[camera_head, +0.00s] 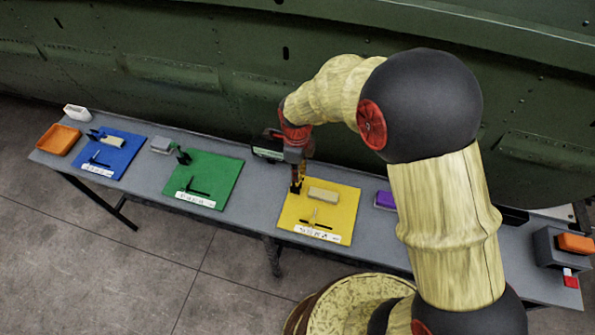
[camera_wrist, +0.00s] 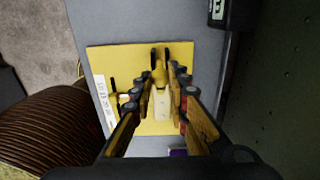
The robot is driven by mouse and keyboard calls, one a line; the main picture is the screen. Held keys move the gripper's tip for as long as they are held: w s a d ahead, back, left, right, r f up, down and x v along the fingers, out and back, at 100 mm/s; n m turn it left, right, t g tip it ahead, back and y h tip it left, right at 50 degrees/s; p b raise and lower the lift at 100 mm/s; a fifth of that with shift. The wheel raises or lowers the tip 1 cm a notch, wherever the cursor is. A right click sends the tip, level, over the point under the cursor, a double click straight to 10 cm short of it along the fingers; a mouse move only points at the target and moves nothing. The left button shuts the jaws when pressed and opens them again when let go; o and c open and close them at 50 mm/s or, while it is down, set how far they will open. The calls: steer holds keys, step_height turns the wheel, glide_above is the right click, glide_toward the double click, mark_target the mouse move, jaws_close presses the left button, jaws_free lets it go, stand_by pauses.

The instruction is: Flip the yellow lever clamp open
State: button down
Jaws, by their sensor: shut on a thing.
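The yellow lever clamp (camera_wrist: 159,70) stands at the edge of the yellow mat (camera_wrist: 103,60), with dark parts beside its yellow lever. In the wrist view its lever lies between the fingertips of my gripper (camera_wrist: 160,80). In the head view my gripper (camera_head: 297,178) reaches down to the left part of the yellow mat (camera_head: 343,230), and its fingers largely hide the clamp. My gripper is shut on the lever. A cream block (camera_head: 323,194) lies on the mat just right of the gripper; it also shows between the fingers in the wrist view (camera_wrist: 162,103).
A black T-shaped piece (camera_head: 317,224) and a white label strip (camera_head: 308,235) lie on the yellow mat's near side. Green (camera_head: 225,170) and blue (camera_head: 122,155) mats lie to the left. A dark box (camera_head: 268,147) stands behind the gripper, close to the green fuselage wall (camera_head: 220,60).

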steer(key=shift+w+a+f+g+h+p, duration=0.1)
steer(key=shift+w+a+g+h+p, duration=0.15)
steer(key=shift+a+h, duration=0.55)
steer(key=shift+w+a+f+g+h+p, duration=0.15)
steer(key=shift+w+a+g+h, duration=0.15)
steer(key=shift+a+h, duration=0.5)
steer(key=shift+d+r+h, duration=0.1)
steer(key=shift+d+h, duration=0.15)
steer(key=shift+h, duration=0.05)
steer(key=c, duration=2.2)
jaws_free()
steer(key=shift+o, duration=1.4)
steer(key=shift+a, duration=0.2)
steer(key=shift+o, duration=1)
steer(key=shift+d, duration=0.15)
